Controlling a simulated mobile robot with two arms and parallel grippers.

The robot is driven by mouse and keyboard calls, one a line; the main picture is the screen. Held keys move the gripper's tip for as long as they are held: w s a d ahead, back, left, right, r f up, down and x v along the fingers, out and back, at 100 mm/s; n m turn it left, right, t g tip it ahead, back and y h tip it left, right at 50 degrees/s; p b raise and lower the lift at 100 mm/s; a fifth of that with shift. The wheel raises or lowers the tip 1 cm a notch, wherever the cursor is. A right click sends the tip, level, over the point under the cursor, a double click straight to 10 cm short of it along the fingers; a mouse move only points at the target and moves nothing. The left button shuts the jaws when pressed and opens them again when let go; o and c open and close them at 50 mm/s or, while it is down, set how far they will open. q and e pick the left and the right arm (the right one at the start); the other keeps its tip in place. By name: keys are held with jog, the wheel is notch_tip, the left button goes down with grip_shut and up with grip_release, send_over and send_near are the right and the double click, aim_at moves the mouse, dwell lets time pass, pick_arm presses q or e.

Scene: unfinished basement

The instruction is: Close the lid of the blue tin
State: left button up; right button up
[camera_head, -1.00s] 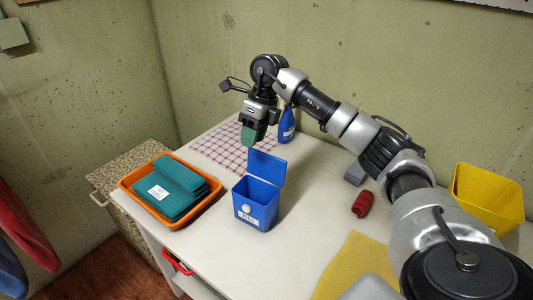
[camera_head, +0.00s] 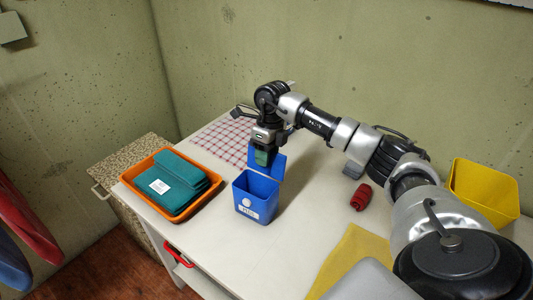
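The blue tin (camera_head: 256,199) stands upright on the white table, with a pale label on its front. Its lid (camera_head: 278,167) stands up, open, at the back of the tin. My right gripper (camera_head: 262,158) points down at the lid and covers the lid's upper left part. Green shows at its fingertips; I cannot tell whether this is part of the fingers or something held, nor whether the fingers are open. I cannot tell whether the gripper touches the lid. My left gripper is not in view.
An orange tray (camera_head: 130,179) with folded teal cloths (camera_head: 178,187) stands left of the tin. A checkered cloth (camera_head: 226,140) lies behind. A red rolled item (camera_head: 361,197), a yellow cloth (camera_head: 350,258) and a yellow bin (camera_head: 483,192) are to the right. Table in front of the tin is clear.

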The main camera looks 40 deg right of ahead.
aim_at(264, 172)
jog(key=shift+f, duration=0.1)
grip_shut()
jog(key=shift+a, duration=0.1)
dwell(0.3)
jog(key=shift+s+a+h, duration=0.15)
jog(key=shift+a+h, duration=0.2)
jog(key=shift+h, duration=0.35)
jog(key=shift+s+a+t+h, duration=0.1)
jog(key=shift+a+t+h, duration=0.35)
jog(key=shift+h, duration=0.25)
jog(key=shift+s+a+f+t+h+b, duration=0.1)
jog(key=shift+s+a+t+h+b, duration=0.1)
jog(key=shift+a+t+h+b, duration=0.45)
jog(key=shift+s+a+t+h+b, duration=0.15)
jog(key=shift+a+h+b, duration=0.1)
jog(key=shift+h+b, duration=0.7)
jog(key=shift+h, duration=0.3)
